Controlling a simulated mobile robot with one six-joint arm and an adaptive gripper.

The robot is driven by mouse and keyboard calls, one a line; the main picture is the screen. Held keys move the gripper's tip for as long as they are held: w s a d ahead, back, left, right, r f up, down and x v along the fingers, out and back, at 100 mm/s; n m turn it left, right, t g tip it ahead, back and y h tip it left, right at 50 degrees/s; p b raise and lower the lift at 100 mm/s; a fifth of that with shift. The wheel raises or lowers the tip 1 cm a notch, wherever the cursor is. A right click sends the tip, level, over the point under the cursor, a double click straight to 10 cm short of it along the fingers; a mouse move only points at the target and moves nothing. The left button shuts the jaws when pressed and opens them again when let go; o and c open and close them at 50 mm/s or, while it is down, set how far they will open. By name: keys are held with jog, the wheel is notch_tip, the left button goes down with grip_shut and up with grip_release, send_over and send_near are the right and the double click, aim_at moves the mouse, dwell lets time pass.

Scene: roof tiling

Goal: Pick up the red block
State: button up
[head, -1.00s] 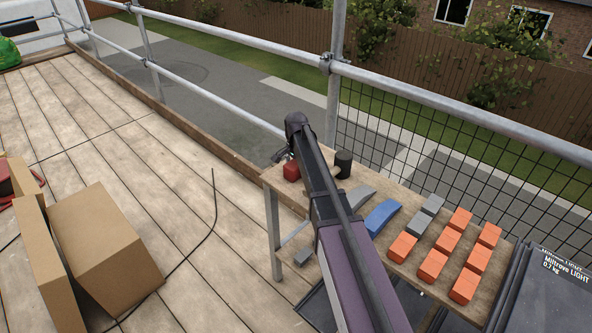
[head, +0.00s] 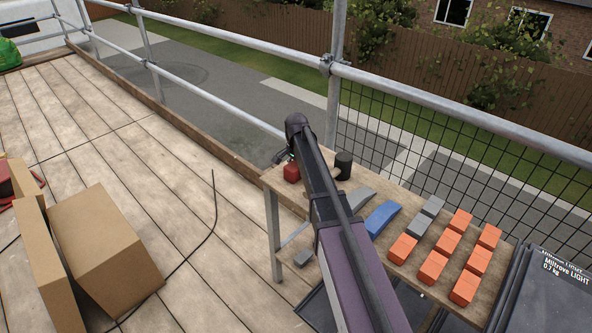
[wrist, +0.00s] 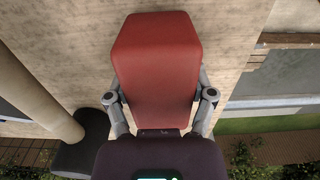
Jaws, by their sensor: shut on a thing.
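The red block (wrist: 158,70) fills the middle of the wrist view, between the two fingers of my gripper (wrist: 160,100). My gripper is shut on it, one finger on each side. In the head view the red block (head: 291,172) shows at the far left end of the wooden table (head: 272,180), just left of my arm. My gripper is mostly hidden there behind my arm. I cannot tell whether the block touches the table top.
A black cylinder (head: 343,165) stands close to the right of the red block. Grey and blue curved pieces (head: 382,217), grey blocks (head: 426,215) and several orange blocks (head: 447,250) lie farther along the table. A metal railing (head: 420,88) runs behind it. Cardboard boxes (head: 105,255) stand on the deck at left.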

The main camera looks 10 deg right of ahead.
jog(key=shift+r+p, duration=4.85)
jog(key=shift+r, duration=0.05)
jog(key=o, duration=0.7)
jog(key=shift+c, duration=0.2)
jog(key=c, duration=0.7)
jog(key=shift+d, duration=0.1)
